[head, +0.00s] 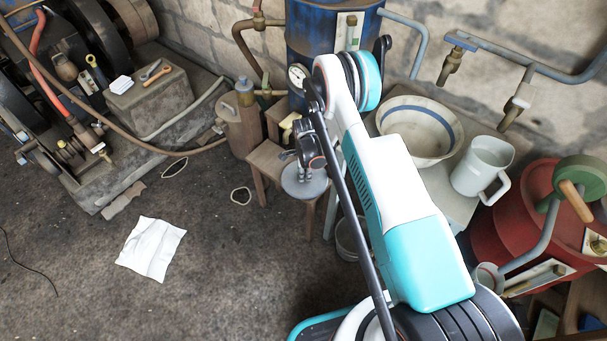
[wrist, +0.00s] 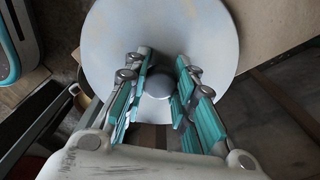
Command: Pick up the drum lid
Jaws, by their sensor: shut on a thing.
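The drum lid (wrist: 115,35) is a round grey-white disc with a small round knob (wrist: 158,83) at its middle. My gripper (wrist: 160,75) is shut on the knob, with teal-padded fingers on either side of it. In the head view, the lid (head: 305,188) shows as a pale disc below my gripper (head: 303,165), beside a small wooden stand. Whether the lid rests on something or hangs free cannot be told. Part of its near edge is hidden by the fingers in the wrist view.
A wooden stand (head: 268,160) is just left of the lid. A blue drum (head: 305,35) stands behind. A bowl (head: 420,130) and a pitcher (head: 483,165) sit on a bench at right. A red drum (head: 510,215) is further right. The floor at left holds a white cloth (head: 151,248).

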